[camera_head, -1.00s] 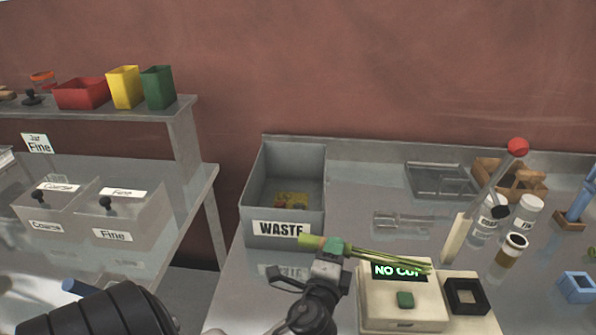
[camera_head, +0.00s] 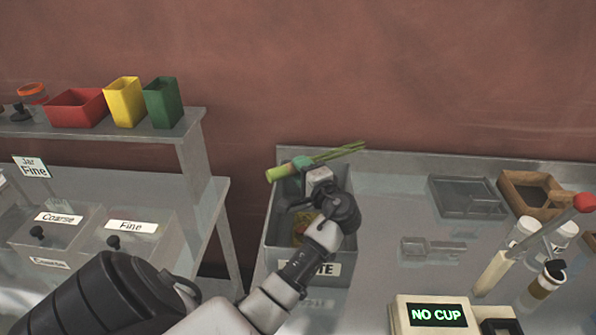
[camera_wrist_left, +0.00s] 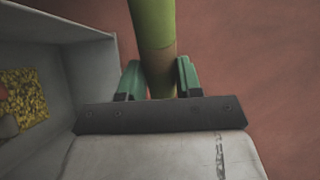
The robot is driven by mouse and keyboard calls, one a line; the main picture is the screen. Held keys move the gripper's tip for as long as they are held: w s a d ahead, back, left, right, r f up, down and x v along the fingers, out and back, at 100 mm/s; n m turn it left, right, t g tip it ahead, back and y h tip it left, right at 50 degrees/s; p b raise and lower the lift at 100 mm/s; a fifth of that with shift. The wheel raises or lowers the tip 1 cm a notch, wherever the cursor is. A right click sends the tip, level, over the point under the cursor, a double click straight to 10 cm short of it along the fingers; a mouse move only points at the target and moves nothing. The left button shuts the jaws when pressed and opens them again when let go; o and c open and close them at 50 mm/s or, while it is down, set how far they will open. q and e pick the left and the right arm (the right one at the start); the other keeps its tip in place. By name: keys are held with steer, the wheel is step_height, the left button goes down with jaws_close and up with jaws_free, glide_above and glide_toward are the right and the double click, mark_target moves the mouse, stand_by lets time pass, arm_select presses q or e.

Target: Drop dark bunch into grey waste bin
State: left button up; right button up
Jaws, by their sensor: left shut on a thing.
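My left gripper (camera_head: 303,166) is shut on a green bunch (camera_head: 340,153) of thin stalks with a thicker pale-green end. The gripper and bunch are above the grey waste bin (camera_head: 279,215), near its back in the head view. In the left wrist view, the bunch (camera_wrist_left: 155,45) stands between the green fingertips (camera_wrist_left: 157,80). The bin (camera_wrist_left: 88,65) is at the left there, with yellow bits on its floor. My arm covers part of the bin and its WASTE label in the head view. My right gripper is not in view.
A white device (camera_head: 436,315) reading NO CUP stands at the front right.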

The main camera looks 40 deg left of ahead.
arm_select(q)
steer(key=f+b, duration=0.2)
steer(key=d+f+b, duration=0.1)
steer(key=f+b, duration=0.1)
steer(key=f, duration=0.1)
steer(key=shift+s+d+f+b, duration=0.1)
steer(key=shift+b, duration=0.2)
steer(key=o, duration=1)
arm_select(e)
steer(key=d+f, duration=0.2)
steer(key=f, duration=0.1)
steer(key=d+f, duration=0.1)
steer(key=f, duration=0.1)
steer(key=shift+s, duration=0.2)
